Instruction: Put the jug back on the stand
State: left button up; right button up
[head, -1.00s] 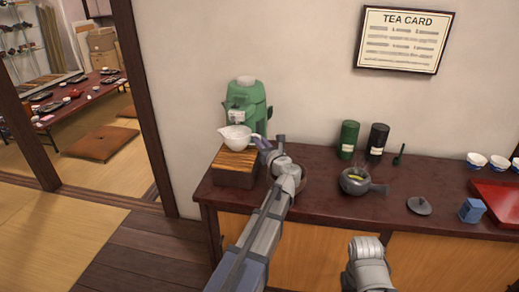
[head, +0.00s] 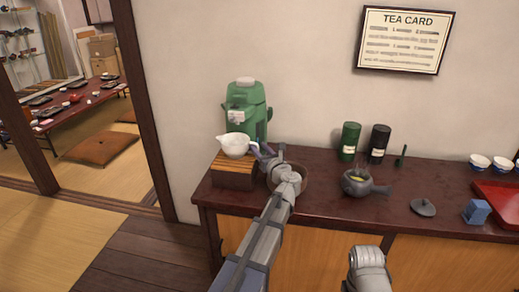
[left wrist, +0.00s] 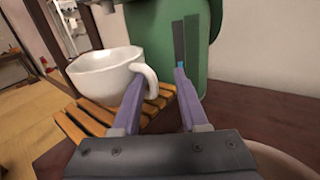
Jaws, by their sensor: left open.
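The white jug (head: 236,147) stands upright on the slatted wooden top of the stand (head: 234,180), in front of the green dispenser. The left wrist view shows the jug (left wrist: 103,74) resting on the slats (left wrist: 85,122), its handle toward my gripper. My left gripper (head: 259,150) is open just right of the jug. In the left wrist view its two purple fingers (left wrist: 158,95) are spread apart; the left finger overlaps the handle's lower end, and I cannot tell whether they touch. My right gripper is not seen; only part of my right arm shows at the bottom.
The green dispenser (head: 247,105) stands close behind the jug. A round brown bowl (head: 301,186) is partly behind my left arm. To the right are a dark teapot (head: 356,182), its lid (head: 423,207), two canisters (head: 349,140), a blue block (head: 477,211) and a red tray (head: 500,200).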

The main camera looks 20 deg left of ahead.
pick_arm(q)
jog(key=shift+r, duration=0.1)
jog(key=v, duration=1.2)
